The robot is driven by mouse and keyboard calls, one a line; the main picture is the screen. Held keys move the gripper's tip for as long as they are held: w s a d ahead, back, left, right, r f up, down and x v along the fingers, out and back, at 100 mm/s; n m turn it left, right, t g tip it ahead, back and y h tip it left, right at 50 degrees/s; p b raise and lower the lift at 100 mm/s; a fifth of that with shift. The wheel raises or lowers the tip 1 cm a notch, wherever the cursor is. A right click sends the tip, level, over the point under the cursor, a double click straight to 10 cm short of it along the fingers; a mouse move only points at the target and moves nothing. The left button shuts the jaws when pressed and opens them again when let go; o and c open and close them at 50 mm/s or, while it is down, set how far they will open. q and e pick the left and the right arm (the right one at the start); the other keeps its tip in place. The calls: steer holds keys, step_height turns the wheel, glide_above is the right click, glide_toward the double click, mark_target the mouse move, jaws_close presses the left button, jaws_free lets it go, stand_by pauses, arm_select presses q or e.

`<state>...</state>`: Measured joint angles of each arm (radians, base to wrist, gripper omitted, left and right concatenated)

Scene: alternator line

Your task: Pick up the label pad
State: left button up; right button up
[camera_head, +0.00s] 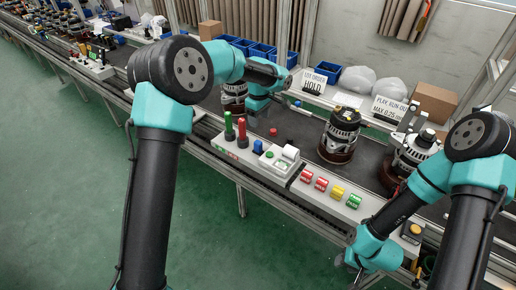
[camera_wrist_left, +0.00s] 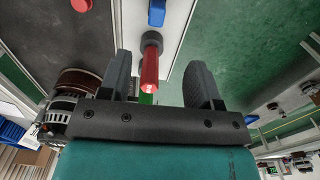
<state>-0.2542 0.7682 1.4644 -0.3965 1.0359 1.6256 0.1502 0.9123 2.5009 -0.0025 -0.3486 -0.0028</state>
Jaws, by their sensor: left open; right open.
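No item is clearly readable as the label pad. Small red, yellow and green pieces (camera_head: 337,192) lie in a row on the white front ledge, and a white block with a green mark (camera_head: 280,161) sits left of them. My left gripper (camera_wrist_left: 162,72) is open; in the left wrist view a red-handled tool (camera_wrist_left: 150,65) shows between its fingers, apparently beyond them, with a green one (camera_wrist_left: 146,98) partly hidden behind. In the head view its arm hangs over the belt. My right gripper (camera_head: 352,266) is open and empty, low in front of the ledge.
Green and red upright tools (camera_head: 241,131) and a blue knob (camera_head: 258,147) stand on the ledge. Alternators (camera_head: 341,135) sit on the dark belt, one near my right arm. Blue bins (camera_head: 262,54), bags, a carton (camera_head: 435,101) and signs stand behind. Open green floor lies in front.

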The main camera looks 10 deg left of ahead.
mark_target(259, 142)
arm_select(q)
step_height(259, 142, down, 9)
steer(key=shift+r, duration=0.1)
steer(key=shift+f, duration=0.7)
steer(key=shift+w+f, duration=0.15)
steer(key=shift+f, duration=1.15)
steer(key=shift+w+f, duration=0.1)
steer(key=shift+f, duration=1.2)
steer(key=c, duration=1)
